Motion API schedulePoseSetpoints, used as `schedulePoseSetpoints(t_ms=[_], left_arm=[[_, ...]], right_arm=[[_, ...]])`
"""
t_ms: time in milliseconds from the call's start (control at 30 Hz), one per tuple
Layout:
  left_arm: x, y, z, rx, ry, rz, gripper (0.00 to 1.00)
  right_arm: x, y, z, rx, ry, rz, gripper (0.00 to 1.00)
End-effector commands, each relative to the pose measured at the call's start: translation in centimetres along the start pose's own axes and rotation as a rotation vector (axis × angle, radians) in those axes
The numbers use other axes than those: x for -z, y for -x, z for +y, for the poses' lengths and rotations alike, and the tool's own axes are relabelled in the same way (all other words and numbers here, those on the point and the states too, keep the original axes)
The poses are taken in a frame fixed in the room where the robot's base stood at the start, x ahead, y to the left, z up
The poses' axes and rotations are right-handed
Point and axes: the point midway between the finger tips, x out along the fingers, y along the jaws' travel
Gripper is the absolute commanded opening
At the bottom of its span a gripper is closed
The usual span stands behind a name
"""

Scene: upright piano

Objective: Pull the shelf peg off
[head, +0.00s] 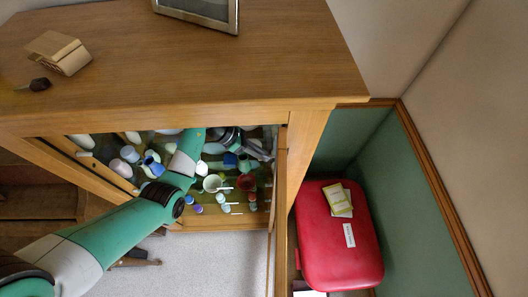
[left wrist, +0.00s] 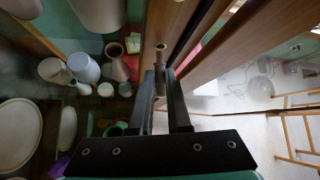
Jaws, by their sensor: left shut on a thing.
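My left gripper (head: 258,150) reaches into the open cabinet (head: 225,224), close to its right side wall. In the left wrist view my left gripper (left wrist: 160,68) has its fingertips close together at the wooden side panel (left wrist: 162,22). It is shut on the shelf peg, which is small and mostly hidden between the fingertips. My right gripper is in neither view.
Cups, including a pale mug (head: 212,184), bottles and other dishes crowd the cabinet around my arm. A red suitcase (head: 338,245) lies right of the cabinet. The carpet (head: 215,262) in front is mostly clear.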

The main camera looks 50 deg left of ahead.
Motion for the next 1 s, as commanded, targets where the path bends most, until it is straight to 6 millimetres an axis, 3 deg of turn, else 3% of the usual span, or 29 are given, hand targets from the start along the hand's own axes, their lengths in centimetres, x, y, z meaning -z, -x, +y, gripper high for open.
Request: schedulePoseSetpoints(t_ms=[533,1000], left_arm=[[0.5,0.6,0.0,0.001,0.000,-0.001,0.00],[2.4,2.6,0.1,0.001,0.000,-0.001,0.00]], right_arm=[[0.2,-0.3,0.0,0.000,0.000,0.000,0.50],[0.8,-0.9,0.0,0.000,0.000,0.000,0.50]])
